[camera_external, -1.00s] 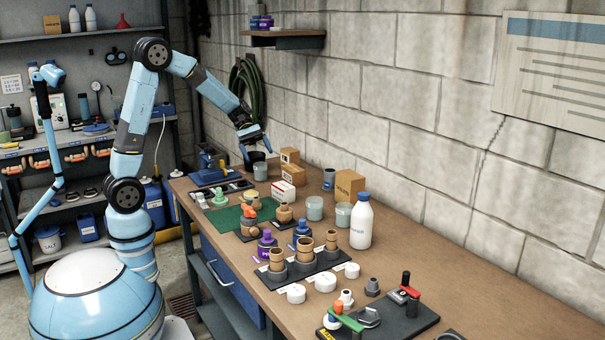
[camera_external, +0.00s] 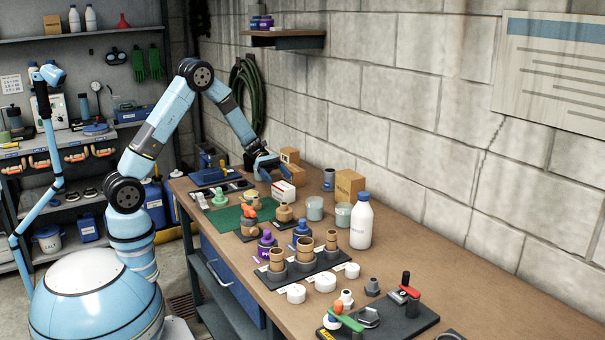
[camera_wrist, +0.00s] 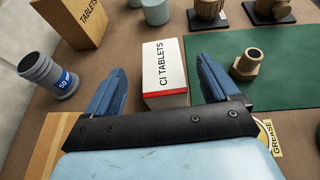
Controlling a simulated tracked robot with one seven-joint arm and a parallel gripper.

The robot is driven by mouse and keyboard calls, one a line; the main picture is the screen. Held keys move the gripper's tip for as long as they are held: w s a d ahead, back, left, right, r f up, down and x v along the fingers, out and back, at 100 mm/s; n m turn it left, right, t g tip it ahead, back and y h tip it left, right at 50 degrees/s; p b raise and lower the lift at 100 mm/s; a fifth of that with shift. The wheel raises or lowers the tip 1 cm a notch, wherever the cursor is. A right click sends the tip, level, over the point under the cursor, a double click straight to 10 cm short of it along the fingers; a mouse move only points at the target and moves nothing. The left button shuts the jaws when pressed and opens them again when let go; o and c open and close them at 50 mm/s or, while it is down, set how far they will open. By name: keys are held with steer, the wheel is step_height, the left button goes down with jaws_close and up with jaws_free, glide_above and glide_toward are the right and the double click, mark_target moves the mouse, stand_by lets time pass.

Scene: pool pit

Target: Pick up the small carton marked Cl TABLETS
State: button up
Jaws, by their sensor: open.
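The small white carton with a red edge (camera_external: 283,191) lies on the workbench in the external view. In the wrist view, the carton marked Cl TABLETS (camera_wrist: 165,70) sits upright to read between my two blue fingers. My gripper (camera_wrist: 163,88) is open, one finger on each side of the carton's near end with gaps visible. In the external view my gripper (camera_external: 275,170) is just behind and above the carton. Whether the fingers are down at the carton's height cannot be told.
A brown TABLETS carton (camera_wrist: 72,18) and a grey cup marked 50 (camera_wrist: 48,76) stand left of the white carton. A brass fitting (camera_wrist: 247,65) stands on the green mat (camera_wrist: 285,80) at right. A white bottle (camera_external: 361,222) stands further along the bench.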

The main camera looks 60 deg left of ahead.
mark_target(280, 183)
steer(key=shift+f, duration=0.65)
steer(key=shift+d+f, duration=0.2)
steer(key=shift+f, duration=0.15)
steer(key=x, duration=0.4)
steer(key=shift+d, duration=0.25)
steer(key=c, duration=1.1)
